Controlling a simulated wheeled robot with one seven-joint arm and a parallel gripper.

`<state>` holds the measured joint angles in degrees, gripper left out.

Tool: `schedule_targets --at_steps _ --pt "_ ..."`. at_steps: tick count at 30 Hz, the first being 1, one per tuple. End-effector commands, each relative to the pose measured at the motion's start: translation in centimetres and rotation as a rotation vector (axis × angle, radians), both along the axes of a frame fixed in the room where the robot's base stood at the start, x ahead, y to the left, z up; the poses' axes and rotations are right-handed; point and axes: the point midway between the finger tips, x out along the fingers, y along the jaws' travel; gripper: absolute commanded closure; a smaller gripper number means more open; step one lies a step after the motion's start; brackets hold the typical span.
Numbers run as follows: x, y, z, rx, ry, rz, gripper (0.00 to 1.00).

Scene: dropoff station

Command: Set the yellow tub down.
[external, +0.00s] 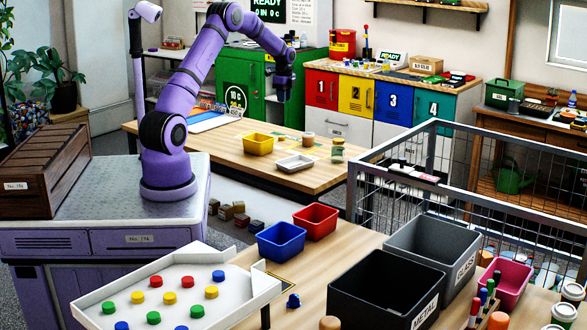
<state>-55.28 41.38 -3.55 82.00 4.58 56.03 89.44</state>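The yellow tub (258,145) sits upright on the wooden table (225,160) in the middle of the external view. My gripper (284,98) hangs from the purple arm, pointing down, above and slightly right of the tub in the picture. A gap shows between my gripper and the tub, and the two look apart. The fingers are small and dark, so I cannot tell whether they are open or shut. Nothing shows hanging from them.
A grey-white tray (296,163) and small jars (337,147) stand right of the tub. A blue-and-white flat item (212,121) lies behind it. A wire cage (400,150) stands at the right. Bare wood shows at the table's front left.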

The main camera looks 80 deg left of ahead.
Motion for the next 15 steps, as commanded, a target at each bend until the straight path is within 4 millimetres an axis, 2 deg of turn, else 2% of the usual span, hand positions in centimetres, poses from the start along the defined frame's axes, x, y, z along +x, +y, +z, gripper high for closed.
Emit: schedule_targets --at_steps 1,6,11,15 --pt "1.2 -2.4 2.4 0.015 -0.012 0.012 0.72" --pt "3.6 -10.2 8.7 0.051 -0.051 0.08 0.72" --pt "4.2 -17.8 13.7 0.074 -0.096 0.148 0.72" --pt "3.6 -24.3 17.4 0.086 -0.141 0.206 0.72"
